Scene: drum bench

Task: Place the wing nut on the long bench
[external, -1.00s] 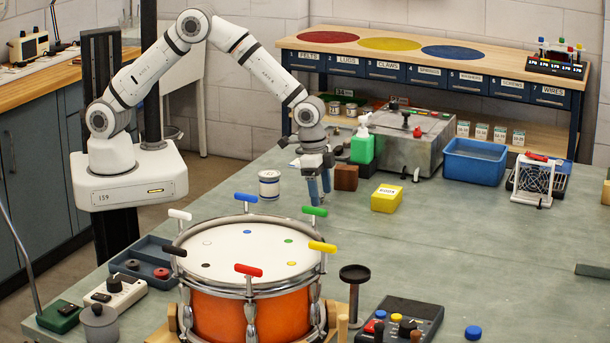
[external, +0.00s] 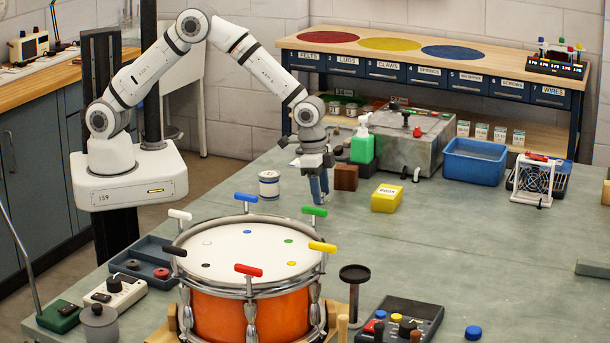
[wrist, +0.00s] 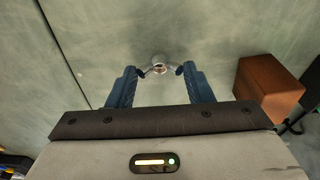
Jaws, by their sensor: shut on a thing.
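The wing nut (wrist: 158,66) is a small silvery piece with two wings. In the wrist view it sits between the blue fingertips of my gripper (wrist: 157,73). My gripper is shut on it. In the external view my gripper (external: 319,197) points down, low over the long bench (external: 440,250), between the drum and the brown block. The wing nut is too small to make out there. I cannot tell whether it touches the bench top, which is greenish grey.
The brown block (external: 346,177) stands close to the right of my gripper, with a yellow box (external: 387,198) beyond it. A white tin (external: 269,184) stands to the left. The orange drum (external: 250,310) with coloured T-handles is in front. The bench's right half is largely clear.

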